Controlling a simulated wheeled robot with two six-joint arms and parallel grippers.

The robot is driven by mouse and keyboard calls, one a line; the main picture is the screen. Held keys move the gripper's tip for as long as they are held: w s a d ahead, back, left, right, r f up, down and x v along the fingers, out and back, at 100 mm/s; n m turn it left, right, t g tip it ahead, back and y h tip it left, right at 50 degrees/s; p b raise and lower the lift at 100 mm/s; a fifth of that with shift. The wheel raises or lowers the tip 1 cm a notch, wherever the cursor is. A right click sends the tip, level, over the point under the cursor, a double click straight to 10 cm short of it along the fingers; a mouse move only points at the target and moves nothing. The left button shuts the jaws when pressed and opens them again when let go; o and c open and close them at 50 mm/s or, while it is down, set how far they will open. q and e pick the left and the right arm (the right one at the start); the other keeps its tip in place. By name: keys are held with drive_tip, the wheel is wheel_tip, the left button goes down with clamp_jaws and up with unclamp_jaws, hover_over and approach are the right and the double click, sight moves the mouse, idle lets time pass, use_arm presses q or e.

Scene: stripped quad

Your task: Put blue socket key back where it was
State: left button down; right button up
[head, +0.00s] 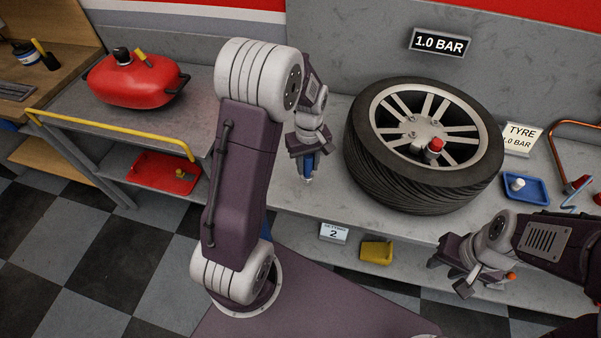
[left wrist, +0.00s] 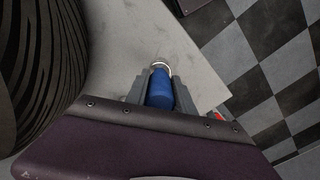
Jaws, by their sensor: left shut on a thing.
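The blue socket key (head: 308,165) is held in my left gripper (head: 306,152), above the grey bench just left of the tyre. In the left wrist view the blue socket key (left wrist: 160,90) sits between the two fingers, with a pale metal ring at its far end over the bench. My left gripper is shut on it. My right gripper (head: 451,273) is empty at the lower right, in front of the bench, with its fingers apart. The gripper partly hides the key in the head view.
The tyre (head: 366,171) lies on the bench (head: 335,200), with a red-capped piece at its hub. A blue tray (head: 538,194) holding a white piece stands at the right. A yellow bin (head: 376,252) is on the lower shelf. A red tank (head: 135,84) stands on the left cart.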

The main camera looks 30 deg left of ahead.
use_arm(q)
drive_tip(key=shift+s+a+f, duration=0.1)
drive_tip(key=shift+a+f, duration=0.15)
drive_tip(key=shift+a, duration=0.25)
drive_tip(key=shift+s+a+f, duration=0.1)
drive_tip(key=shift+a+f, duration=0.15)
drive_tip(key=shift+a, duration=0.25)
wheel_tip(320, 180, down, 4)
drive_tip(key=shift+w+f, duration=0.1)
drive_tip(key=shift+w, duration=0.05)
drive_tip(key=shift+f, duration=0.15)
drive_tip(key=c, duration=1.1)
unclamp_jaws()
wheel_tip(320, 180, up, 12)
drive_tip(key=r, duration=0.1)
drive_tip(key=s+d+f+m, duration=0.1)
drive_tip(key=s+d+m, duration=0.1)
drive_tip(key=s+m, duration=0.1)
drive_tip(key=s+d+f+m, duration=0.1)
drive_tip(key=s+d+m, duration=0.2)
drive_tip(key=s, duration=0.2)
drive_tip(key=s+d+f+m+t+p, duration=0.1)
drive_tip(key=s+d+m, duration=0.1)
drive_tip(key=s+m, duration=0.1)
drive_tip(key=shift+s+d+f, duration=0.1)
drive_tip(key=shift+s+f, duration=0.05)
drive_tip(key=shift+s, duration=0.25)
drive_tip(key=shift+s+d+f, duration=0.1)
drive_tip(key=shift+s+f, duration=0.05)
drive_tip(key=shift+s, duration=0.25)
